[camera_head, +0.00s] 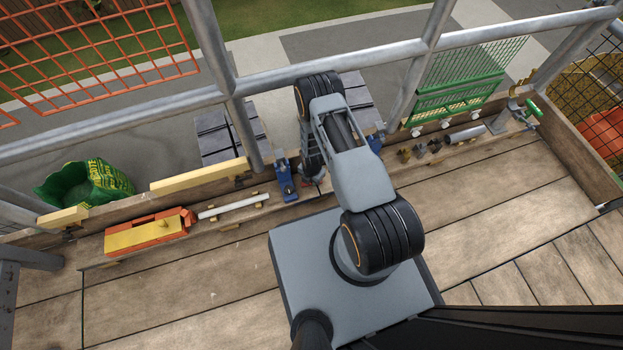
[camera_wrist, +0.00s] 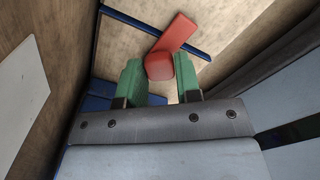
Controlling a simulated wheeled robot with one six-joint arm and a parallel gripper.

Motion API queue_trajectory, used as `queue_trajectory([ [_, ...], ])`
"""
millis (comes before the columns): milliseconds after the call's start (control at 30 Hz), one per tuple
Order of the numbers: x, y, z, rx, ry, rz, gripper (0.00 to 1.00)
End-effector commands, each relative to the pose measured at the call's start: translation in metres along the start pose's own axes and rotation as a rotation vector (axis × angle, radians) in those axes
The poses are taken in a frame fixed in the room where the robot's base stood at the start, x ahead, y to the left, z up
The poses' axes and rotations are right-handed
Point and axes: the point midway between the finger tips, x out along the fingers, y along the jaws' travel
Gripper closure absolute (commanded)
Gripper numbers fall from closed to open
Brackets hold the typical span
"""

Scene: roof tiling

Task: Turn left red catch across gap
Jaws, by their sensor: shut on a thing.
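The red catch (camera_wrist: 177,34) shows in the wrist view as a flat bar with a rounded knob (camera_wrist: 159,66) at its near end. Its bar lies slantwise over a thin blue strip (camera_wrist: 128,20), with its far end toward the upper right. My gripper (camera_wrist: 160,72) has green fingers on either side of the knob and is shut on it.
An orange and yellow tool (camera_head: 145,234) and a white bar (camera_head: 234,206) lie along the plank edge at left. Scaffold rails (camera_head: 330,63) run behind my arm. A green rack (camera_head: 455,95) and small parts stand at right. The front boards (camera_head: 180,305) are clear.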

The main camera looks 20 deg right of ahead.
Motion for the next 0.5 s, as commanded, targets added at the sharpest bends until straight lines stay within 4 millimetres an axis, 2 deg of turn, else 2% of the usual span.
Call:
queue_trajectory([
  [467,-0.0001,-0.0003,0.0000,-0.009,0.001,-0.001,0.92],
  [500,-0.0001,-0.0003,0.0000,-0.009,0.001,-0.001,0.66],
])
